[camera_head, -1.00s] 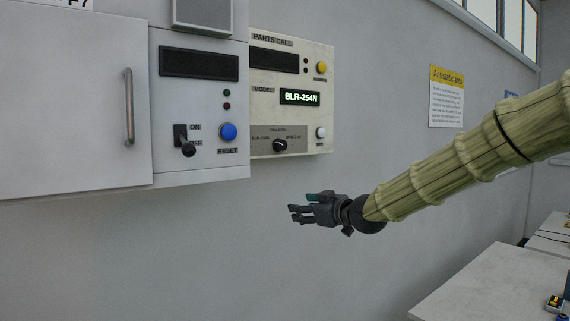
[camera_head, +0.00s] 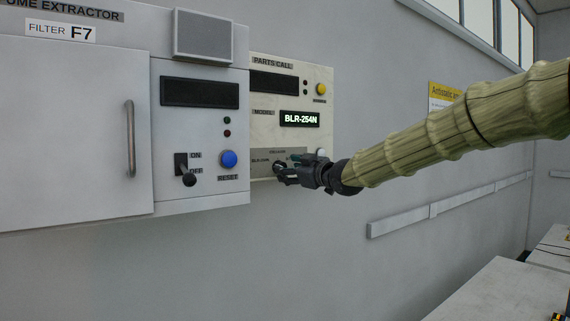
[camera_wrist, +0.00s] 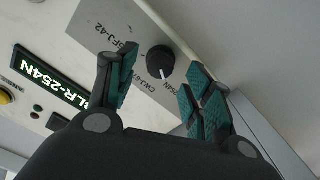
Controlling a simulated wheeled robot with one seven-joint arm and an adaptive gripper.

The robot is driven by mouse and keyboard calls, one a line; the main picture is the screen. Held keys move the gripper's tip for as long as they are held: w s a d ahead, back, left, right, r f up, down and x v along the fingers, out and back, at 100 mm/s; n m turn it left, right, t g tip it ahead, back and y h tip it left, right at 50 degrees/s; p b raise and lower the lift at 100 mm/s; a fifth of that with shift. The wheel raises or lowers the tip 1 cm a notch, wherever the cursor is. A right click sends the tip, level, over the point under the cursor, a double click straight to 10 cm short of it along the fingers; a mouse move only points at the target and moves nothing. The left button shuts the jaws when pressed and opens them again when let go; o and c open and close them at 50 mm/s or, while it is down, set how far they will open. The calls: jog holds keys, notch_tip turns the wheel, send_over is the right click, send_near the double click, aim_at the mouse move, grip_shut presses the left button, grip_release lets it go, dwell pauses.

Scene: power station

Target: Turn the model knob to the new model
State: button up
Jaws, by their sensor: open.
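The model knob (camera_wrist: 160,62) is a small black dial with a white pointer line, on a grey plate (camera_wrist: 118,28) with printed model names around it. The plate sits low on the cream parts call panel (camera_head: 258,136), whose lit display (camera_head: 299,119) reads BLR-254N; the display also shows in the wrist view (camera_wrist: 50,78). My gripper (camera_wrist: 155,92) is open, with its teal-padded fingers either side of the knob in the wrist view. In the head view my gripper (camera_head: 283,172) is in front of the plate and hides most of the knob. I cannot tell whether the fingers touch it.
Left of the panel is the fume extractor box, with a toggle switch (camera_head: 186,170), a blue reset button (camera_head: 228,159) and a door handle (camera_head: 130,138). A yellow button (camera_head: 321,89) is at the panel's upper right. A white table (camera_head: 495,290) stands lower right.

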jog(key=shift+p+x, duration=0.45)
jog(key=shift+x, duration=1.1)
